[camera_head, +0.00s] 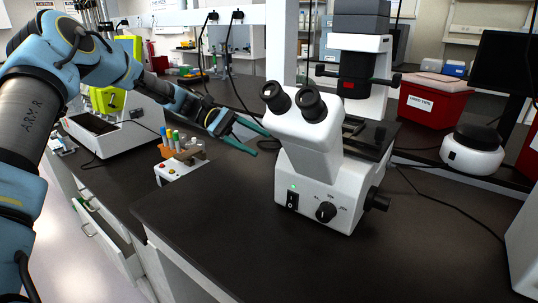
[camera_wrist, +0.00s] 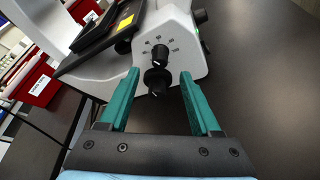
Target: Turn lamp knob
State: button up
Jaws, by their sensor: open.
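A white microscope (camera_head: 315,150) stands on the dark bench, with a green light on its front. A black round knob (camera_head: 326,212) with scale marks sits on its front face. The wrist view shows a black dial knob (camera_wrist: 160,54) with a numbered scale on the white housing (camera_wrist: 184,40), and a second black knob (camera_wrist: 157,82) closer to the camera. I cannot tell which is the lamp knob. My gripper (camera_head: 258,143) is left of the microscope, its green fingers open. In the wrist view the gripper (camera_wrist: 159,75) spans the nearer knob's sides, without visible contact.
A rack of coloured tubes (camera_head: 178,148) stands left of the microscope. A red bin (camera_head: 432,101) and a white round device (camera_head: 472,150) are to its right. A black cable crosses the right bench. The bench front (camera_head: 240,235) is clear.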

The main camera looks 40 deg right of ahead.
jog(key=shift+b+v, duration=0.45)
jog(key=shift+v, duration=1.7)
jog(key=a+f+t+y, duration=0.1)
jog(key=a+f+t, duration=0.1)
jog(key=a, duration=0.6)
jog(key=w+a+f+t+y, duration=0.1)
jog(key=a+t, duration=0.3)
jog(key=a, duration=0.5)
jog(key=a+f+n+t+y, duration=0.1)
jog(key=a+f+t+y, duration=0.1)
jog(key=a, duration=0.6)
jog(key=shift+w+a+f+t, duration=0.2)
jog(key=shift+a+f+t, duration=0.2)
jog(key=shift+f+t, duration=0.35)
jog(key=s+a+t+y, duration=0.1)
jog(key=s+a+t, duration=0.1)
jog(key=a, duration=0.7)
jog(key=s+a+t+y, duration=0.1)
jog(key=s+a, duration=0.3)
jog(key=a, duration=0.5)
jog(key=shift+s+a+r+m+t, duration=0.25)
jog(key=shift+s+m+t, duration=0.1)
jog(key=shift+t, duration=0.5)
